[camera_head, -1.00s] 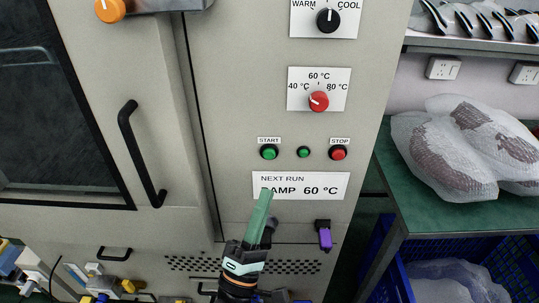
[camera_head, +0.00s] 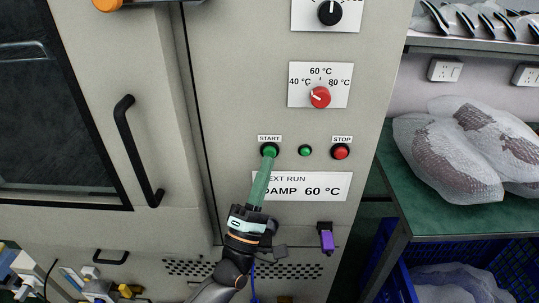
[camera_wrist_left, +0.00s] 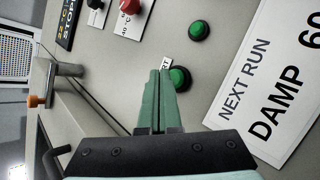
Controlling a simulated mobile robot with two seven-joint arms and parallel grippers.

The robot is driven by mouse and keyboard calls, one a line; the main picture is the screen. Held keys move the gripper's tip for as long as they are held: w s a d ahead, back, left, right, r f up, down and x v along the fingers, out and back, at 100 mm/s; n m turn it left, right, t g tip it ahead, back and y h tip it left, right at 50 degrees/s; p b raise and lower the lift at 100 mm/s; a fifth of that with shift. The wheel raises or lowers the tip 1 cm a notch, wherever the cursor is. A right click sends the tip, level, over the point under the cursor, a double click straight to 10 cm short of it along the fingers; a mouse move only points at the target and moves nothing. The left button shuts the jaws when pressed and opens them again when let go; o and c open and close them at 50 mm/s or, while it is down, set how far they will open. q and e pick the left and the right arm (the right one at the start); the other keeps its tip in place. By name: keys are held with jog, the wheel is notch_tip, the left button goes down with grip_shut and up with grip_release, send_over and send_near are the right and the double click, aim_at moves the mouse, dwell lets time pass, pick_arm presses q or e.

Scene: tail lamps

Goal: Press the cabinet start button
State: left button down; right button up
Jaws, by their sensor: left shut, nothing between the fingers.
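The green START button (camera_head: 269,149) sits on the light grey cabinet front under a START label. It also shows in the left wrist view (camera_wrist_left: 181,79), partly hidden behind the fingers. My left gripper (camera_head: 267,159) is shut and empty, its long green fingers reaching up to the lower edge of the button. In the left wrist view the fingertips (camera_wrist_left: 160,74) overlap the button's edge and part of its label. I cannot tell whether they touch it. My right gripper is not in view.
A small green lamp or button (camera_head: 305,150) and the red STOP button (camera_head: 341,152) stand to the right. A red temperature knob (camera_head: 320,97) is above, and a "DAMP 60 °C" sign (camera_head: 325,187) below. A black door handle (camera_head: 139,152) is at left.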

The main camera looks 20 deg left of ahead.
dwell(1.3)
pick_arm(q)
jog(key=shift+w, duration=0.15)
dwell(0.5)
jog(key=shift+w+a, duration=0.1)
jog(key=shift+w, duration=0.2)
jog(key=shift+w+a+b, duration=0.15)
jog(key=shift+w+b, duration=0.25)
jog(key=shift+b, duration=0.05)
dwell(0.8)
jog(key=shift+s+d+p, duration=0.25)
jog(key=shift+s+p, duration=0.05)
jog(key=shift+s, duration=0.55)
jog(key=shift+s, duration=0.1)
